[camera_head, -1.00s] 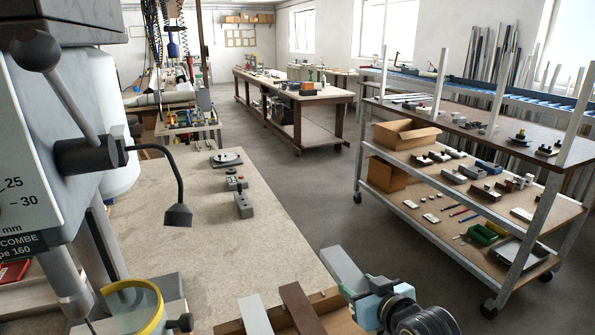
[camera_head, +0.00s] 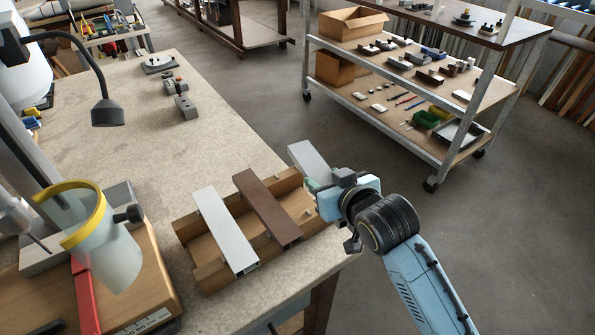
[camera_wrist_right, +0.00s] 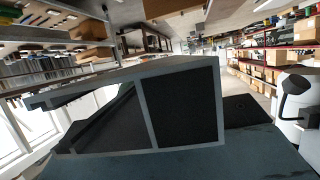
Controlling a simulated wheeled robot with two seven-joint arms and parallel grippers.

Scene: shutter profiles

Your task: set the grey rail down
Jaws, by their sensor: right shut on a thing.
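The grey rail (camera_head: 309,158) is in my right gripper (camera_head: 322,195), at the right end of the wooden tray (camera_head: 203,277), beside the brown rail. The right gripper is shut on it. In the head view the gripper and wrist hide its near part, and I cannot tell whether it touches the tray. In the right wrist view the rail's hollow, dark-chambered end (camera_wrist_right: 182,108) fills the middle. A white rail (camera_head: 224,228) and a brown rail (camera_head: 267,208) lie side by side across the tray. My left gripper is out of view.
The tray sits near the workbench's (camera_head: 150,135) front right edge. A machine with a yellow-rimmed guard (camera_head: 88,215) stands at the left. Small grey blocks (camera_head: 185,106) lie farther back. A shelf trolley (camera_head: 400,135) stands beyond open floor.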

